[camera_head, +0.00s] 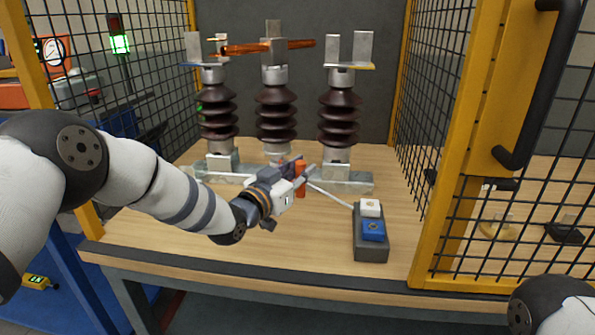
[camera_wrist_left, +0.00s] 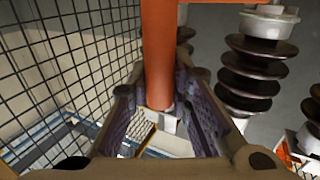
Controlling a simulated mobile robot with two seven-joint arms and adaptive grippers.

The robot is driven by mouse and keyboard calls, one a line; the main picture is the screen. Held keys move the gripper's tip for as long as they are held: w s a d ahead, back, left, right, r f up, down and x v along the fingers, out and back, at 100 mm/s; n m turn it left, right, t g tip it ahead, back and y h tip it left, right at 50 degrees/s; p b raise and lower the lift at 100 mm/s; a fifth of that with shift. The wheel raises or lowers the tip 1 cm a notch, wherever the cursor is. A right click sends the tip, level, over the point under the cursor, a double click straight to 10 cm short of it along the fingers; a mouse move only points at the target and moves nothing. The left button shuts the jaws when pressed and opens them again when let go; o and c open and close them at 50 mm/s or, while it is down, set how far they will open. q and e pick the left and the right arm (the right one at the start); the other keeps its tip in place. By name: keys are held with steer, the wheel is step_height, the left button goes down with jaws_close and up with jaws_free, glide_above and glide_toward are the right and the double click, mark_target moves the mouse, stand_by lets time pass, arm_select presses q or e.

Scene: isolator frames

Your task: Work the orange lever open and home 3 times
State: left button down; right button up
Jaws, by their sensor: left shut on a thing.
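The orange lever (camera_head: 301,189) stands low in front of the middle insulator in the head view, mostly hidden by my left gripper (camera_head: 297,178). In the left wrist view, the lever (camera_wrist_left: 158,50) runs upright between the two finger pads of my left gripper (camera_wrist_left: 158,105), which is shut on it. A copper bar (camera_head: 262,48) sits on the middle insulator (camera_head: 276,100). Its right end is apart from the right contact plates (camera_head: 362,48); its left end lies near the left contact (camera_head: 193,46), touching or not I cannot tell. My right gripper is out of view.
A grey box (camera_head: 371,247) with a white and a blue button stands on the wooden table (camera_head: 300,265) right of my left gripper. Black mesh panels flank the isolator, and a yellow door frame (camera_head: 477,150) with a black handle is at right. The front table area is clear.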

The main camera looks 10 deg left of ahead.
arm_select(q)
steer(key=shift+d, duration=0.1)
steer(key=c, duration=1.4)
jaws_free()
steer(key=shift+c, duration=0.2)
steer(key=v, duration=1.2)
